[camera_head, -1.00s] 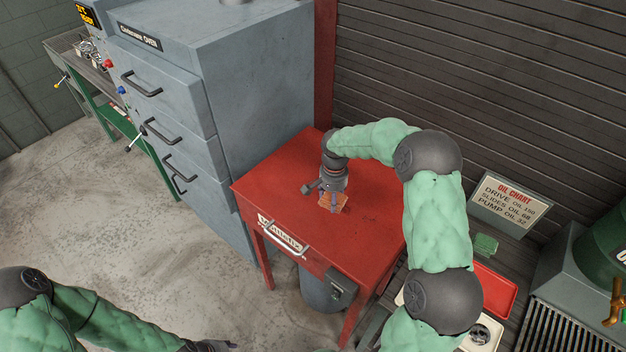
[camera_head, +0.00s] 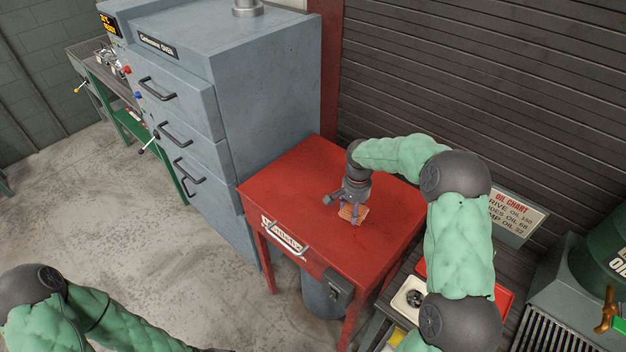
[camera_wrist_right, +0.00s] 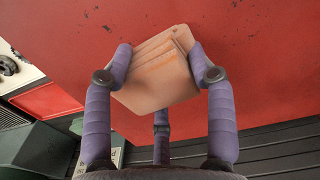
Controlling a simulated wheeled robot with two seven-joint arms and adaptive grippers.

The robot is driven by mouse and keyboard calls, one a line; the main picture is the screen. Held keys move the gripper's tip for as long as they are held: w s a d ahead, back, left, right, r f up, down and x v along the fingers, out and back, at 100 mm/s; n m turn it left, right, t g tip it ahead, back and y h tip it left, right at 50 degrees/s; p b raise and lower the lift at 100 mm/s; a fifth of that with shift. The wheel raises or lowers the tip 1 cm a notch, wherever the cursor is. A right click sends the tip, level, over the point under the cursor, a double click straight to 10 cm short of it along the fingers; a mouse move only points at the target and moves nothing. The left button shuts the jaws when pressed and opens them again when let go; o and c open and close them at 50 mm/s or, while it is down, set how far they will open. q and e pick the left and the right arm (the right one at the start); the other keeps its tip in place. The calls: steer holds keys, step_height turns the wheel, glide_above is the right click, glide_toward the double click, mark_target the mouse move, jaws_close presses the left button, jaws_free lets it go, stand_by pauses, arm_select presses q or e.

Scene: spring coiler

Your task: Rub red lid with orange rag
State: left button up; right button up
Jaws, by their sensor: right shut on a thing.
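The red lid (camera_head: 290,192) is the flat top of a red metal stand beside the oven, with dark specks on it. My right gripper (camera_head: 352,212) is low over the middle of the lid, shut on the folded orange rag (camera_head: 356,212). In the right wrist view the rag (camera_wrist_right: 158,68) sits between the purple fingers, against or just above the red surface; exact contact cannot be told. My left arm shows at the lower left, and its gripper (camera_head: 215,350) is cut off by the bottom edge.
A grey-blue oven (camera_head: 225,85) stands left of the red stand. A slatted dark wall (camera_head: 450,90) is behind. An oil chart sign (camera_head: 515,215) and a red tray (camera_head: 503,300) are at the right. The lid around the rag is clear.

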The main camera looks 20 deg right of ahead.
steer(key=shift+w+a+r+p, duration=0.15)
steer(key=shift+r+p, duration=0.3)
steer(key=shift+r, duration=0.4)
steer(key=shift+r+p, duration=0.5)
steer(key=shift+r, duration=0.3)
steer(key=shift+r+p, duration=0.75)
steer(key=shift+r, duration=0.5)
arm_select(q)
steer(key=v, duration=0.4)
steer(key=shift+w, duration=0.35)
arm_select(e)
steer(key=shift+f, duration=0.1)
